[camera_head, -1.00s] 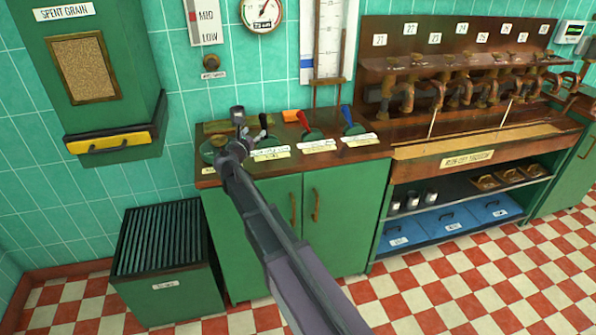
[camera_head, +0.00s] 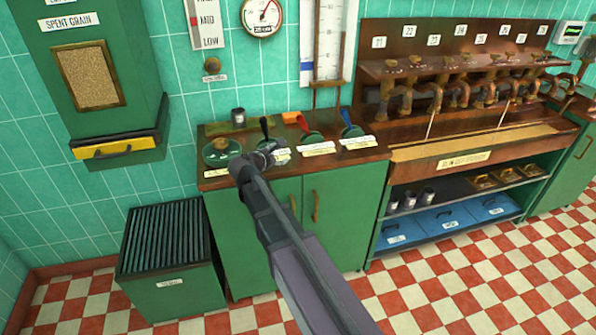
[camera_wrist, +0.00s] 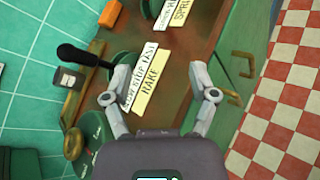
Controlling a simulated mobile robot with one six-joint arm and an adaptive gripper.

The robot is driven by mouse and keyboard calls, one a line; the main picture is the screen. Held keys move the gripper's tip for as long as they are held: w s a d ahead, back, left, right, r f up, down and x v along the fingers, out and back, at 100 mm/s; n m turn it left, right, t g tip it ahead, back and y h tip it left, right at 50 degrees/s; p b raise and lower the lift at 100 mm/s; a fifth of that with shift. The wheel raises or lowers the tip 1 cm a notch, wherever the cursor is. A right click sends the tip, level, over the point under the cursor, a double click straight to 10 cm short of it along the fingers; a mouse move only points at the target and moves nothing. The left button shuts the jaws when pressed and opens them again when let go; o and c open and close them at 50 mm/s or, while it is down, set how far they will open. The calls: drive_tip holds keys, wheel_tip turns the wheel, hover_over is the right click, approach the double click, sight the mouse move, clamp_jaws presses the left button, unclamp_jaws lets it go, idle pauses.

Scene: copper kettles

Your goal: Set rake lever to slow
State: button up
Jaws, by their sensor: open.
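The rake lever (camera_wrist: 88,57) is a black-knobbed handle on a dark green round base. In the wrist view it points left, away from the RAKE label (camera_wrist: 147,87). In the head view the black lever (camera_head: 265,126) stands on the counter just behind my gripper (camera_head: 268,154). In the wrist view my gripper (camera_wrist: 160,68) is open, its fingers spread on either side of the label plates, with nothing between them. The left finger is beside the lever's base and hides part of it; I cannot tell whether they touch.
A red lever (camera_head: 303,123) and a blue lever (camera_head: 345,117) stand to the right on the same counter (camera_head: 220,183). A green round dial (camera_head: 220,150), a dark cup (camera_head: 238,117) and an orange block (camera_head: 291,117) are close by. The wall rises behind.

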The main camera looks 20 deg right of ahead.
drive_tip(key=s+d+f+m+g+y+p, duration=0.1)
drive_tip(key=s+d+m+g+p, duration=0.1)
drive_tip(key=s+m, duration=0.2)
drive_tip(key=s+d+m+g+y+p, duration=0.1)
drive_tip(key=s+m+g+y+p, duration=0.1)
drive_tip(key=s, duration=0.4)
drive_tip(key=shift+d+f+m+g+p, duration=0.4)
drive_tip(key=shift+m+p, duration=0.1)
drive_tip(key=shift+m, duration=0.9)
drive_tip(key=shift+s, duration=0.1)
